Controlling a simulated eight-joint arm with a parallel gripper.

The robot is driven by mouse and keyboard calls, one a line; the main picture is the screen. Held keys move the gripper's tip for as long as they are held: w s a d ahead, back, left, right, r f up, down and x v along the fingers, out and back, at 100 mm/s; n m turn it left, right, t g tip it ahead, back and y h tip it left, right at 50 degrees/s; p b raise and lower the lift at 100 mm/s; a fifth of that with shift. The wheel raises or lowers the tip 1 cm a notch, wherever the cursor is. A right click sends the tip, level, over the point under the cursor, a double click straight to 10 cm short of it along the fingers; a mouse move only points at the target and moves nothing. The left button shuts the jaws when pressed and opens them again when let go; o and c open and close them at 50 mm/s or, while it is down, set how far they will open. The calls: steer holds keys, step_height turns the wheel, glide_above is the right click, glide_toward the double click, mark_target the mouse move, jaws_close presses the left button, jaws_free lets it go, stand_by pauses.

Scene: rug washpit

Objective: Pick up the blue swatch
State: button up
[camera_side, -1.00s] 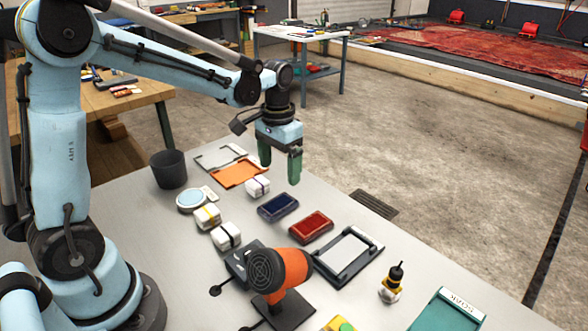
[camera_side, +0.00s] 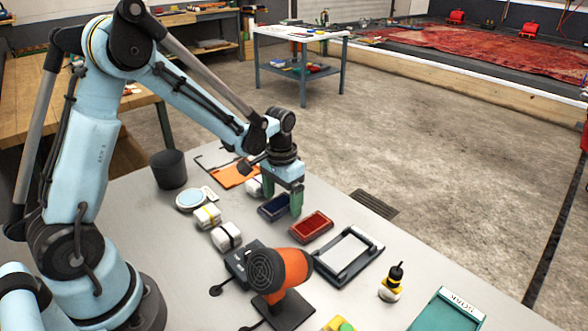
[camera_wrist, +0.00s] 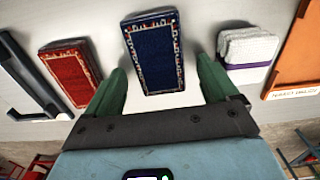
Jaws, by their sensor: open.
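The blue swatch (camera_side: 274,208) is a small dark blue rug sample with a patterned border, lying flat on the grey table. It also shows in the wrist view (camera_wrist: 155,55), upper middle, between the lines of my green fingers. My gripper (camera_side: 282,196) is open and low over the swatch in the side view, partly covering it. In the wrist view my gripper (camera_wrist: 160,88) has one finger on each side of the swatch's near end, with visible gaps. I cannot tell how far above the table the fingertips are.
A red swatch (camera_side: 311,227) lies close beside the blue one. A white bundle with a purple band (camera_wrist: 246,48) is on the other side. An orange-and-black dryer-like tool (camera_side: 280,276), a framed white pad (camera_side: 347,252) and a dark cup (camera_side: 168,169) stand around.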

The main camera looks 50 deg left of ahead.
steer(key=shift+c, duration=0.3)
steer(key=c, duration=1.1)
steer(key=shift+r, duration=0.1)
